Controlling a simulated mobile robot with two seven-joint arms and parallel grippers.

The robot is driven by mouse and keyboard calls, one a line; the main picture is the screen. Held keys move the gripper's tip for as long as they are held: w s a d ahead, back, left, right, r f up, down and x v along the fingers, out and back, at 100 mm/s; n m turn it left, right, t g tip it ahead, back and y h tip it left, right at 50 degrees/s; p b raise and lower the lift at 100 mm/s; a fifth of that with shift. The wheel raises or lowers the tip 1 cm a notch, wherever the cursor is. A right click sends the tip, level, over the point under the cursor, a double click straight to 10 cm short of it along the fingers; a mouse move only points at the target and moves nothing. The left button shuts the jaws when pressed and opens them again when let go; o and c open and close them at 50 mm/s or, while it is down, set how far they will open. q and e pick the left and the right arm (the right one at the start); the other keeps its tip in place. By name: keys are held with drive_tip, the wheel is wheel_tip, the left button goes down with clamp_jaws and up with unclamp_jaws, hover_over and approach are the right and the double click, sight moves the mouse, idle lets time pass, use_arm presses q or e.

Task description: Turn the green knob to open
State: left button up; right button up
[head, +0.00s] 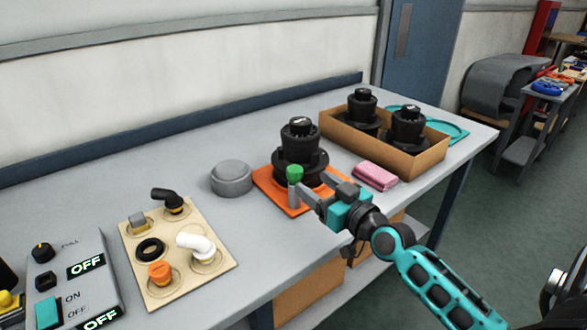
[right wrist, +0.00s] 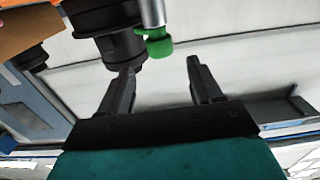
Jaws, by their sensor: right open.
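The green knob (head: 294,172) sits on a short grey stem at the front left side of a black tank (head: 300,140), which stands on an orange tray (head: 268,184). My right gripper (head: 316,189) is open and empty, just right of the knob and pointing toward it. In the right wrist view the green knob (right wrist: 158,48) shows just beyond the fingertips, in line with the gap between the fingers of the right gripper (right wrist: 161,66). I cannot tell whether a finger touches it. My left gripper is not in view.
A cardboard box (head: 405,163) with two similar black tanks stands at the right. A pink sponge (head: 375,176) lies beside my gripper. A grey round lid (head: 231,177), a beige board of fittings (head: 138,251) and a switch panel (head: 70,290) lie left on the grey table.

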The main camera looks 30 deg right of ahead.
sight(300, 174)
drive_tip(key=w, duration=0.8)
drive_tip(key=shift+a, duration=0.35)
